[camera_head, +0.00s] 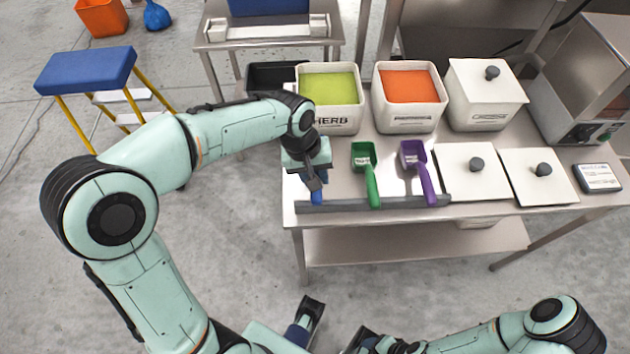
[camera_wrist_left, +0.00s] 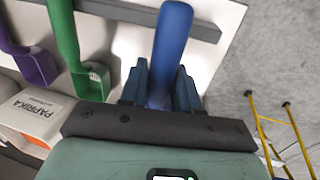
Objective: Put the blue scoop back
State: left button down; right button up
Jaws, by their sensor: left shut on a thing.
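My left gripper (camera_head: 315,182) is shut on the handle of the blue scoop (camera_head: 318,195), over the left end of the counter. In the left wrist view the blue handle (camera_wrist_left: 170,45) stands between the two fingers of my left gripper (camera_wrist_left: 160,85) and reaches across the grey rail. The scoop's bowl is hidden by the gripper. I cannot tell whether the scoop touches the counter. The green scoop (camera_head: 365,165) and purple scoop (camera_head: 415,160) lie to its right, handles over the rail (camera_head: 385,202). My right arm shows at the bottom; its jaw state is unclear.
Behind stand a dark tub (camera_head: 268,74), the green-filled HERB tub (camera_head: 330,115), an orange-filled tub (camera_head: 408,118) and a lidded white tub (camera_head: 485,105). Two white lids (camera_head: 470,185) lie on the counter at right. A blue-topped step stool (camera_head: 85,70) stands left.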

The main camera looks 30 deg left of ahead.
pick_arm(q)
jog(key=shift+f, duration=1.5)
jog(key=shift+f+b, duration=0.15)
jog(key=shift+b, duration=0.15)
jog(key=c, duration=0.8)
grip_release()
jog(key=shift+r, duration=0.35)
notch_tip(320, 180, up, 12)
jog(key=s+a+p, duration=0.1)
jog(key=a+p, duration=0.1)
jog(key=shift+s+f, duration=0.15)
jog(key=shift+f, duration=0.1)
